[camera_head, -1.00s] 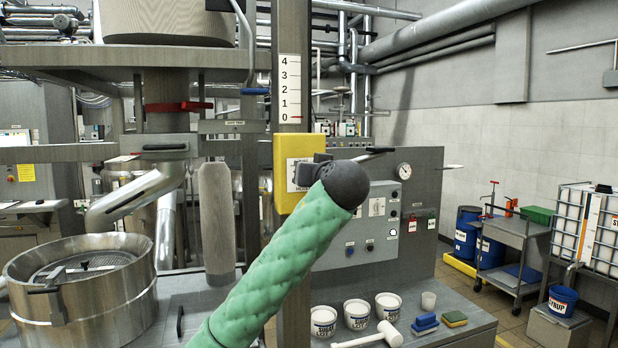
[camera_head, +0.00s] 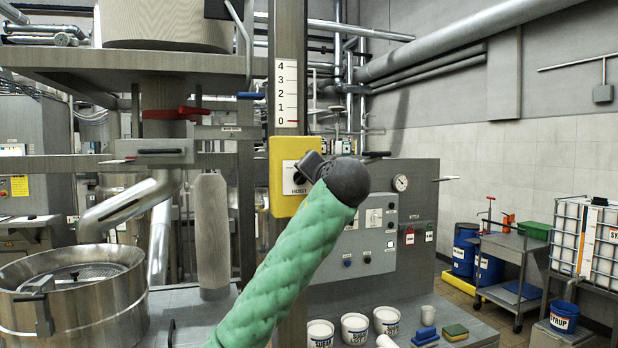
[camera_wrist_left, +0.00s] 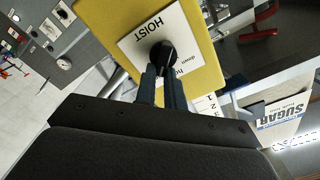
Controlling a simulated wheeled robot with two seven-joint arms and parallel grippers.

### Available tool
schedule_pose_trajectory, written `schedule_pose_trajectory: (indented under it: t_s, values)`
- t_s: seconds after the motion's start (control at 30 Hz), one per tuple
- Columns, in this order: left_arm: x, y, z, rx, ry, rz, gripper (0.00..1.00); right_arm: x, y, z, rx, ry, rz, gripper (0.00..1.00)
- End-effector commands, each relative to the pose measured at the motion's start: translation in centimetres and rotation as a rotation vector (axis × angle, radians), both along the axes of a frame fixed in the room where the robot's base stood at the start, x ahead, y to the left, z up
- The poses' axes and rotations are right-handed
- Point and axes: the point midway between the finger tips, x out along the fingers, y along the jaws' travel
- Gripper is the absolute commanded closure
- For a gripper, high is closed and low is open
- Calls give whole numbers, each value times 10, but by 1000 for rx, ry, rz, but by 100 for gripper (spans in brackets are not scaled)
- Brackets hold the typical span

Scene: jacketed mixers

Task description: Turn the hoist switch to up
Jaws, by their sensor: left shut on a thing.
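The hoist switch is a small black knob on a white label reading HOIST, on a yellow box (camera_head: 283,190) fixed to a grey post. In the left wrist view the knob (camera_wrist_left: 165,50) sits between the tips of my left gripper (camera_wrist_left: 161,72), which is shut on it. The word "down" shows on the label beside the knob; the rest of the lettering is partly hidden by the fingers. In the head view my left gripper (camera_head: 302,172) reaches the box from the right, with my green-sleeved arm below it. My right gripper is not in view.
A 0-to-4 scale (camera_head: 287,92) is on the post above the box, its red mark at 0. A steel vessel (camera_head: 75,295) stands at lower left. A grey control panel (camera_head: 385,225) stands behind my wrist. Several white tubs (camera_head: 355,328) stand on the bench below.

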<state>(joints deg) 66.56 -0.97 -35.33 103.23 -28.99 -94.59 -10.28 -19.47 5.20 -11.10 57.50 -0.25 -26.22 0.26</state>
Motion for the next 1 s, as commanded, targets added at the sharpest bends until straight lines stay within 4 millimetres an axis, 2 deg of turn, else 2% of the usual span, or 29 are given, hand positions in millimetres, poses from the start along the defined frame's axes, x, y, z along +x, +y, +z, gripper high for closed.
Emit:
schedule_pose_trajectory:
  t_s: [0.5,0.53,0.63,1.0]
  values:
    - [0,-1,-1,22,9,0,100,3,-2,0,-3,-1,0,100]
    - [0,-1,-1,22,9,0,87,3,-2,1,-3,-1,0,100]
    - [0,-1,-1,22,9,0,68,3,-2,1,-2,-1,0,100]
    - [-2,-1,-1,21,7,-1,67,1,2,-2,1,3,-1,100]
